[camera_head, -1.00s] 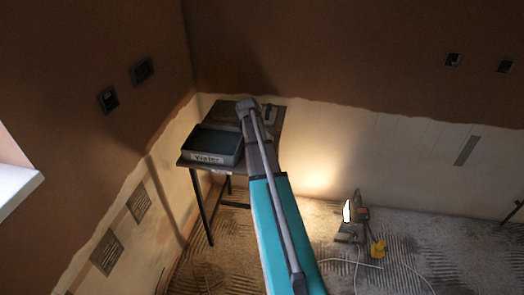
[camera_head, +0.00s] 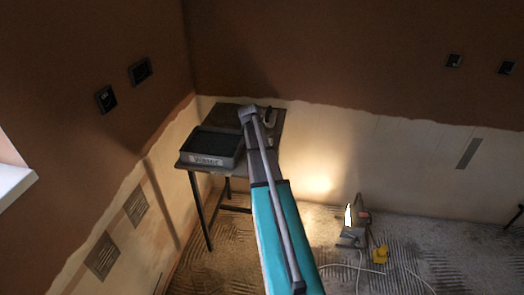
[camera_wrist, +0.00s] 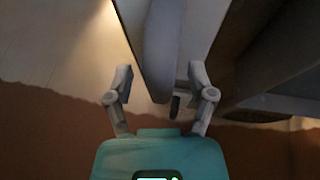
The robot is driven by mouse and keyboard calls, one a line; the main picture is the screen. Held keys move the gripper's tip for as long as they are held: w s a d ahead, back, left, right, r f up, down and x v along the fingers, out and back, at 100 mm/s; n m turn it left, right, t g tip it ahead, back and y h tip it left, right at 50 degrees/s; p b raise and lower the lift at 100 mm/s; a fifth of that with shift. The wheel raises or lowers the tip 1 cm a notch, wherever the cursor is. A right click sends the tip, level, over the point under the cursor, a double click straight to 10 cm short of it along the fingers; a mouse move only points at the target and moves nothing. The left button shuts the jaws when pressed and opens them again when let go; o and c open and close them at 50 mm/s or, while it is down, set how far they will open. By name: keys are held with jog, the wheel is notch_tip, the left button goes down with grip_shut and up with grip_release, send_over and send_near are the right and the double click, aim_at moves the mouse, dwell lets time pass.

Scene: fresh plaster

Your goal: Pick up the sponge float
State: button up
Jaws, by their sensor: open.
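A pale, rounded, elongated thing (camera_wrist: 160,48), which looks like part of the sponge float, reaches down between my fingertips in the wrist view. A small pale and dark item (camera_head: 268,115), which may be the same float, shows at the right of the table top in the head view. My gripper (camera_wrist: 160,76) is open, one finger on each side of the pale thing, with a gap on both sides. I cannot tell how deep it sits between the fingers. In the head view my arm hides the gripper.
A dark tray labelled "Water" (camera_head: 212,161) stands on the left of the small table (camera_head: 232,110) in the corner. A work lamp (camera_head: 353,217), a yellow item (camera_head: 380,255) and cables lie on the floor to the right.

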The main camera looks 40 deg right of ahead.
grip_shut()
jog(key=shift+r, duration=0.15)
dwell(0.4)
notch_tip(320, 180, up, 3)
jog(key=p, duration=0.3)
jog(key=shift+f, duration=0.2)
jog(key=s+a+r+p, duration=0.5)
jog(key=s+r+p, duration=0.5)
jog(key=s, duration=0.3)
dwell(0.3)
